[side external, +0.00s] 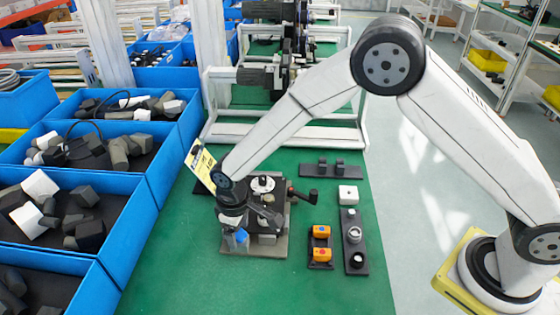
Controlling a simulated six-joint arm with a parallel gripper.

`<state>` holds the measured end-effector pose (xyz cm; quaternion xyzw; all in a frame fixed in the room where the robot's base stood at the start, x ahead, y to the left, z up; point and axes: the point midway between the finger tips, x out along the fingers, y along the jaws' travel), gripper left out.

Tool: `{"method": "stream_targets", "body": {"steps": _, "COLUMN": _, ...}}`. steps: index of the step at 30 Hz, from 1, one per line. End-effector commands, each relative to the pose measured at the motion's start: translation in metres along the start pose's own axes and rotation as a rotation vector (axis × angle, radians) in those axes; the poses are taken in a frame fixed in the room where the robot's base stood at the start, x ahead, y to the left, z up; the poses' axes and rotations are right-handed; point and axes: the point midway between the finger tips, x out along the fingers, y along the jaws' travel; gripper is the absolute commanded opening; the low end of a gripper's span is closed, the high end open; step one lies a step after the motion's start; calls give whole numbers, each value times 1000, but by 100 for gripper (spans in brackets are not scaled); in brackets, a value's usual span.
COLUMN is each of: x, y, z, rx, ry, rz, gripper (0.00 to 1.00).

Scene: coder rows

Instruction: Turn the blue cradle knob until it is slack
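The blue cradle knob (238,239) shows as a small blue patch at the front left corner of a metal fixture plate (268,250) on the green bench. My gripper (233,226) points down directly over the knob, at or very close to it. The dark gripper body hides the top of the knob. The fingers are too small and dark to tell whether they are open or shut, or touching the knob. The fixture also carries a round white disc (263,184) and dark blocks behind my gripper.
A crank-like handle (305,196) sticks out right of the fixture. An orange-button box (320,245) and a dark panel with round knobs (354,240) stand further right. Blue bins (152,190) of parts line the left. The green bench front (300,290) is clear.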

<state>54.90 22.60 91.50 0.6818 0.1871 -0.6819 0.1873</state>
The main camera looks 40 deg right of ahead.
Motion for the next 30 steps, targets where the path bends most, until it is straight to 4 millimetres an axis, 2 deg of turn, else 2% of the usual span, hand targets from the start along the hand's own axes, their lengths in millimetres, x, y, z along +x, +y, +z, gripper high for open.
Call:
{"method": "stream_targets", "body": {"steps": 11, "x": -4, "y": 0, "z": 0, "rx": 2, "ry": 1, "rz": 0, "gripper": 78}}
{"method": "stream_targets", "body": {"steps": 30, "x": -39, "y": 0, "z": 0, "rx": 2, "ry": 1, "rz": 0, "gripper": 78}}
